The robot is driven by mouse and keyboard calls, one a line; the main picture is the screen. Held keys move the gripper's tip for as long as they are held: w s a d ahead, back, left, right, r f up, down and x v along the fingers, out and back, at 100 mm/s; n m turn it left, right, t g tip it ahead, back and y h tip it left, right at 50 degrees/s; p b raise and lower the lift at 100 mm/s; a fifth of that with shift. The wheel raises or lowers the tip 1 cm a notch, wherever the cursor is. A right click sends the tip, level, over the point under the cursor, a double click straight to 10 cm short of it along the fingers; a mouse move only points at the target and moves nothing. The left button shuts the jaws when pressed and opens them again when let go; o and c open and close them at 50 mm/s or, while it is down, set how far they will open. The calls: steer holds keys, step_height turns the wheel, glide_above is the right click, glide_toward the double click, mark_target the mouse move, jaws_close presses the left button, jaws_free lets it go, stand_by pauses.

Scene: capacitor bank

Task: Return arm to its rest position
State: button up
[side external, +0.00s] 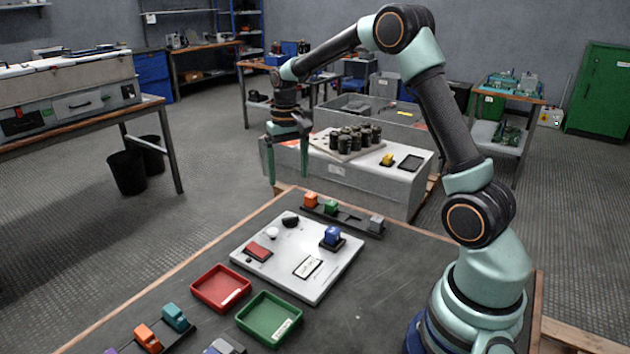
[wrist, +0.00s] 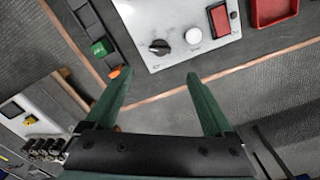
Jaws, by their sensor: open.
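My gripper (side external: 287,176) is raised above the far edge of the work table, pointing down, with nothing between its fingers. In the wrist view, its two green fingers (wrist: 160,76) are spread apart and empty. My arm is bent high and reaches toward the back left. The white panel (side external: 268,272) lies on the table nearer than the gripper, with a blue block (side external: 332,236) at its right side. The panel (wrist: 160,17) also shows at the top of the wrist view.
A dark rail (side external: 346,217) with orange, green and grey blocks lies behind the panel. A red tray (side external: 221,307) and a green tray (side external: 249,331) lie in front. A grey bench (side external: 350,180) with several dark cylinders stands behind the gripper. Open air surrounds the fingers.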

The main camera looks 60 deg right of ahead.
steer(key=shift+r, duration=0.1)
steer(key=s+a+r+n+t, duration=0.3)
steer(key=s+a+r, duration=0.5)
steer(key=r, duration=0.1)
steer(key=s+a+n+t, duration=0.2)
steer(key=s+a, duration=0.3)
steer(key=s, duration=0.4)
steer(key=shift+a+r+n+t, duration=0.3)
steer(key=shift+a+r+n, duration=0.1)
